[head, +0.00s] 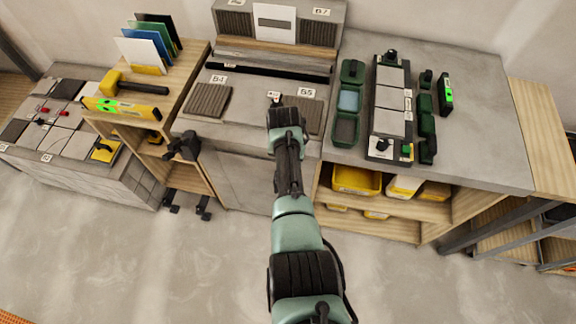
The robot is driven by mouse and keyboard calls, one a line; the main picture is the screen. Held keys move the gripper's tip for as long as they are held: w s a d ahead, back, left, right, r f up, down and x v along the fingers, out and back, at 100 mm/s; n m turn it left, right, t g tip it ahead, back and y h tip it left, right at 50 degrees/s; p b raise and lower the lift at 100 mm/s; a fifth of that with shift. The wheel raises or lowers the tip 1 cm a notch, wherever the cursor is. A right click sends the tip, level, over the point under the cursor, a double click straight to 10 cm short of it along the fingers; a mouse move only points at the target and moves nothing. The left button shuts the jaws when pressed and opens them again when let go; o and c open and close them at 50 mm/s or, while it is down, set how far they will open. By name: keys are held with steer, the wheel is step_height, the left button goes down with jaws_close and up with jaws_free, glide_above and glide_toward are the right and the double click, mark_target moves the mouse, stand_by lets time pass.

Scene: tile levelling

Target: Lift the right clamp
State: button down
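Two black clamp-like tools hang at the wooden shelf's right end, left of the middle counter. Their dark upper parts (183,147) overlap, and two feet show below, a left one (170,204) and a right one (204,207). I cannot tell for sure that these are the clamps. My arm reaches up the middle of the head view to the counter, right of these tools and apart from them. My gripper is hidden beyond the wrist, so its fingers and any contact cannot be made out.
Brown ribbed tiles, one at left (209,100) and one partly behind my wrist (303,113), lie on the middle counter. A yellow level (120,107) and a hammer (132,86) lie at left. A tile rack (389,103) and green tray (348,103) occupy the right counter. Open floor lies in front.

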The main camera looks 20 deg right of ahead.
stand_by(0.5)
steer(key=c, duration=0.7)
jaws_free()
steer(key=r, duration=0.4)
steer(key=s+r, duration=0.1)
steer(key=r, duration=0.3)
steer(key=a+r, duration=0.1)
steer(key=r, duration=0.3)
steer(key=shift+s+r, duration=0.3)
steer(key=shift+r, duration=0.1)
